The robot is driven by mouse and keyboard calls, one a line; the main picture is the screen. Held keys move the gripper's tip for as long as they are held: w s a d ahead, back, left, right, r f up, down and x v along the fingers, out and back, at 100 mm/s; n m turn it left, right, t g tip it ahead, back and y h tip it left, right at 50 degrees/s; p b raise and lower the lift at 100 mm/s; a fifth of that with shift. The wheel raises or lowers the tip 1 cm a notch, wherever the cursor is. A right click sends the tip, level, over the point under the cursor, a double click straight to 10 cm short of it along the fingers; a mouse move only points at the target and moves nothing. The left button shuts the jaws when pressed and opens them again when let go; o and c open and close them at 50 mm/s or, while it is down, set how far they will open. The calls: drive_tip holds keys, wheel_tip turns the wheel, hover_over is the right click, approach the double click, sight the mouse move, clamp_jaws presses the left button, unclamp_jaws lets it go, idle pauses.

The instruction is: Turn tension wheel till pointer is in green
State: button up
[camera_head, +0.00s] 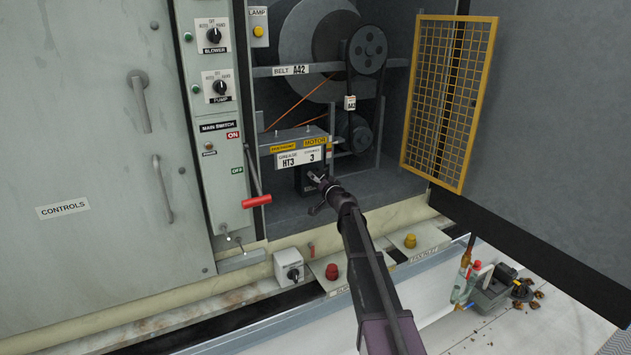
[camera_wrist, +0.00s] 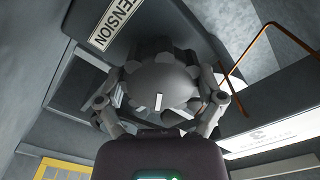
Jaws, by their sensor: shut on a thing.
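The tension wheel (camera_wrist: 160,78) is a dark grey knob with a lobed rim and a white mark on its face. It fills the middle of the wrist view, below a TENSION label (camera_wrist: 116,22). My gripper (camera_wrist: 160,108) is shut on the wheel, with one finger at each side of its rim. In the head view my gripper (camera_head: 322,187) reaches into the open machine bay, under the HT3 plate (camera_head: 301,158), and the wheel is largely hidden there. I cannot make out a pointer or a green zone in either view.
A belt and pulleys (camera_head: 367,50) are above the gripper. A yellow mesh guard (camera_head: 449,103) stands open at the right. A red-handled main switch lever (camera_head: 256,201) is at the left of the bay. Bottles (camera_head: 470,281) and debris lie at the lower right.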

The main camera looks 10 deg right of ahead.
drive_tip(key=m, duration=0.4)
drive_tip(key=shift+a+m, duration=0.1)
drive_tip(key=shift+m, duration=0.2)
drive_tip(key=m, duration=0.4)
drive_tip(key=shift+s+r+m, duration=0.1)
drive_tip(key=shift+m, duration=0.2)
drive_tip(key=m, duration=0.4)
drive_tip(key=shift+m, duration=2)
drive_tip(key=o, duration=0.9)
drive_tip(key=shift+r, duration=0.1)
drive_tip(key=shift+c, duration=0.2)
